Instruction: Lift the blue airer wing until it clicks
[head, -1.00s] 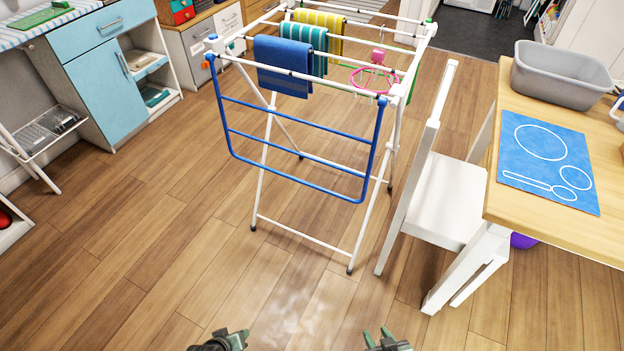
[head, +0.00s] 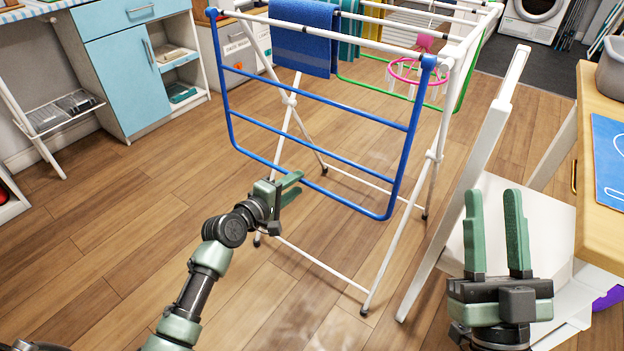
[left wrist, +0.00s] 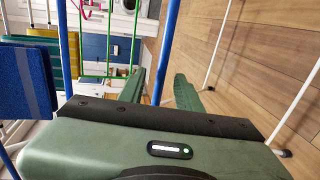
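The blue airer wing (head: 314,158) hangs down from the near end of the white clothes airer (head: 388,262). Its blue bars also show in the left wrist view (left wrist: 172,35). My left gripper (head: 300,184) is at the wing's lower bar, with its fingers apart. In the left wrist view a blue bar runs through the gap between the fingers (left wrist: 162,88); I cannot tell whether they touch it. My right gripper (head: 494,196) is open and empty, in front of the white chair in the picture.
A blue towel (head: 305,38) hangs on the airer, beside a pink hanger ring (head: 412,72). The white chair (head: 545,212) and wooden table (head: 592,150) stand close on the right. A blue cabinet (head: 125,80) is at the left.

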